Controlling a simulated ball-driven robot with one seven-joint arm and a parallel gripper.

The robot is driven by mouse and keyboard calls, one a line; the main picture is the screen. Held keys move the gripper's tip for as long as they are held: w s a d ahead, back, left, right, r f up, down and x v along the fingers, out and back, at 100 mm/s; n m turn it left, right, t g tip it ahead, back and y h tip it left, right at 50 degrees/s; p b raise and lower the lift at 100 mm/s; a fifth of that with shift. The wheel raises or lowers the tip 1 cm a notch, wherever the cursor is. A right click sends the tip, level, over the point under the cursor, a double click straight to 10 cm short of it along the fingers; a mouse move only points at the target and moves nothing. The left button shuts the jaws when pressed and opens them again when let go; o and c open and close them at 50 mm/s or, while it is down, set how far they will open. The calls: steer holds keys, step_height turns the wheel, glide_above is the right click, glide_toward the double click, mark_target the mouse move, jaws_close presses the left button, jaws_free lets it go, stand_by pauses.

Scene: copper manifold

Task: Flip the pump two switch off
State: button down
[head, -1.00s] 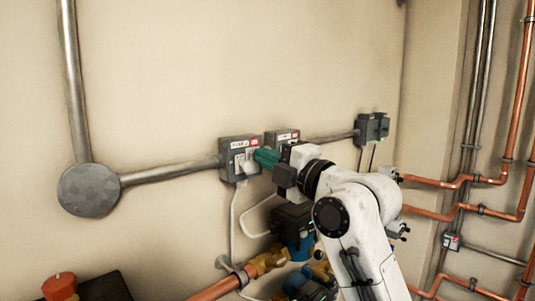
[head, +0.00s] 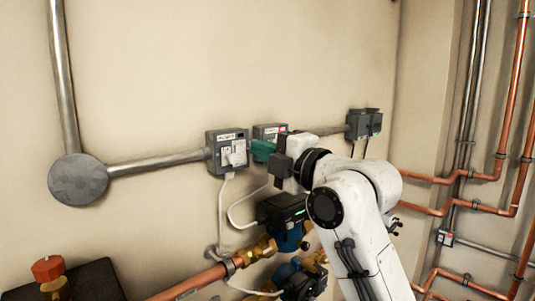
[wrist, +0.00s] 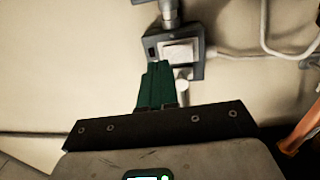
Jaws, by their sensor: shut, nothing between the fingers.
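Two grey switch boxes are on the wall in the head view. The left box (head: 213,152) has a white switch plate, a white plug low on it and a dark indicator. The right box (head: 259,130) is partly hidden behind my arm and shows a red indicator. I cannot read their labels surely. My gripper (head: 255,149) is shut and empty, its green fingers at the right edge of the left box. In the wrist view the fingers (wrist: 157,68) overlap a box with a white plate (wrist: 180,50); contact cannot be told.
A pump (head: 285,212) with a small green light is below the boxes, with copper pipe (head: 195,284) and brass fittings. Another grey box (head: 362,125) is on the wall at right. Copper pipes (head: 430,178) run along the right wall. The wall above is clear.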

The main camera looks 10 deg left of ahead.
steer(key=r+b+v, duration=0.2)
steer(key=b+v, duration=0.1)
steer(key=v, duration=0.7)
steer(key=shift+s, duration=0.15)
steer(key=shift+d, duration=0.1)
